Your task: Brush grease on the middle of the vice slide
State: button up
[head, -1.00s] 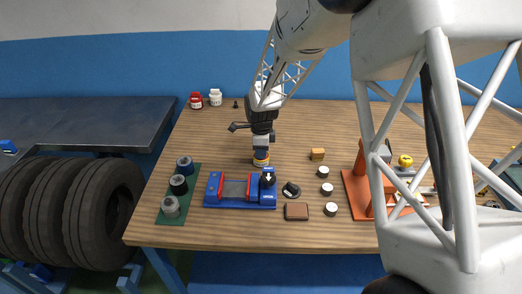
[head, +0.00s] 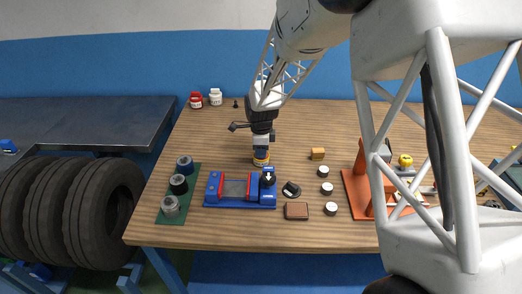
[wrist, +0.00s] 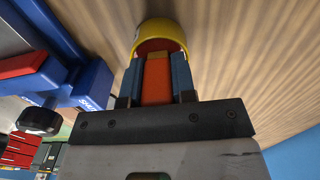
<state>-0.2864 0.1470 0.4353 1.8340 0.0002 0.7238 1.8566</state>
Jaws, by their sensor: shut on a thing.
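The blue vice (head: 213,203) lies on the wooden table, with red jaws at both sides of a grey slide (head: 235,189) in the middle. Part of the vice also shows at the left of the wrist view (wrist: 92,85). My gripper (head: 262,147) points down behind the vice's right end. In the wrist view its blue fingers (wrist: 160,90) are shut on an orange handle (wrist: 157,80), probably the brush. The handle reaches into or in front of a yellow round tin (wrist: 160,30); bristles are hidden. The tin (head: 261,162) stands on the table behind the vice.
A green mat (head: 180,209) with several round parts lies left of the vice. Black-and-white discs (head: 326,189), a brown block (head: 296,211) and a yellow block (head: 317,154) lie to the right. An orange stand (head: 357,195) is further right. The table behind the vice is mostly clear.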

jog(key=shift+f, duration=0.1)
dwell(0.4)
jog(key=shift+r, duration=3.55)
jog(key=shift+w, duration=0.1)
jog(key=w+d+f+n, duration=0.1)
jog(key=w+d+n, duration=0.1)
jog(key=w, duration=0.4)
jog(key=w+d+f+n, duration=0.1)
jog(key=w+d+n, duration=0.2)
jog(key=w, duration=0.4)
jog(key=w+d+f+n, duration=0.1)
jog(key=w+d+n, duration=0.2)
jog(key=w, duration=0.4)
jog(key=shift+w+n, duration=0.1)
jog(key=shift+n, duration=0.5)
jog(key=w+d+f+n, duration=0.2)
jog(key=w+d+n, duration=0.1)
jog(key=w+d, duration=0.1)
jog(key=w+d+f+n, duration=0.2)
jog(key=w+d+n, duration=0.1)
jog(key=w, duration=0.3)
jog(key=w+d+f+n, duration=0.1)
jog(key=w+d+n, duration=0.1)
jog(key=w+d, duration=0.3)
jog(key=shift+w+d+f+n, duration=0.3)
jog(key=shift+f+n, duration=0.1)
jog(key=shift+a, duration=0.1)
